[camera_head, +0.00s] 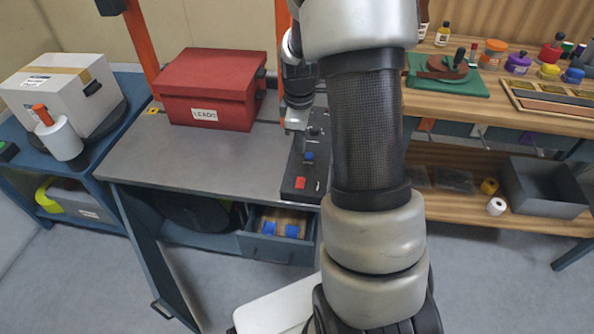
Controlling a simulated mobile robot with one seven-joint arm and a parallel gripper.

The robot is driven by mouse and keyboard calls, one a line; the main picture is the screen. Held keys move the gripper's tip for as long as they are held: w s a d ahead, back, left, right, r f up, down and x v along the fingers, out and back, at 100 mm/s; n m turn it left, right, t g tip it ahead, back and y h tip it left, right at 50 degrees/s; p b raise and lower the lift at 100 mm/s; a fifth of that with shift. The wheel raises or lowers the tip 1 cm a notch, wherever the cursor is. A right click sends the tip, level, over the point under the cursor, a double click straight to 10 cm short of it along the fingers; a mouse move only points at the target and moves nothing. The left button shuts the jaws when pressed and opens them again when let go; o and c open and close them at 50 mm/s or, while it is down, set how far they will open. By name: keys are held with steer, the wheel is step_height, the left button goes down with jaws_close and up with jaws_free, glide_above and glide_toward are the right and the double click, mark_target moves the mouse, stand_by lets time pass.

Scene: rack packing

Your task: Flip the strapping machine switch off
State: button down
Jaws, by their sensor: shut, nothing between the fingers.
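The strapping machine is a grey-topped table (225,170) with an orange upright arch. A dark control panel (291,197) runs along the right of its top. My gripper (296,128) points down over the back part of the panel, behind the blue control. It is shut and empty. My gripper and arm hide part of the panel's back; contact with it cannot be told.
A red lidded box (211,92) stands on the machine top, left of my gripper. An open drawer (279,236) with blue items is below the panel. A white carton (60,90) is at left; a wooden bench (470,110) with several bottles is at right.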

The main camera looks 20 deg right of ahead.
mark_target(301, 180)
steer(key=f+b, duration=0.1)
steer(key=f, duration=0.3)
steer(key=w+f+b, duration=0.1)
steer(key=f, duration=0.3)
steer(key=f+b, duration=0.1)
steer(key=f, duration=0.4)
steer(key=shift+w+d, duration=0.15)
steer(key=shift+d, duration=0.25)
steer(key=shift+w+f, duration=0.1)
steer(key=shift+f, duration=0.35)
steer(key=shift+d+f+b, duration=0.15)
steer(key=shift+f+b, duration=0.3)
steer(key=shift+b, duration=0.1)
steer(key=shift+r, duration=0.25)
steer(key=shift+f, duration=0.1)
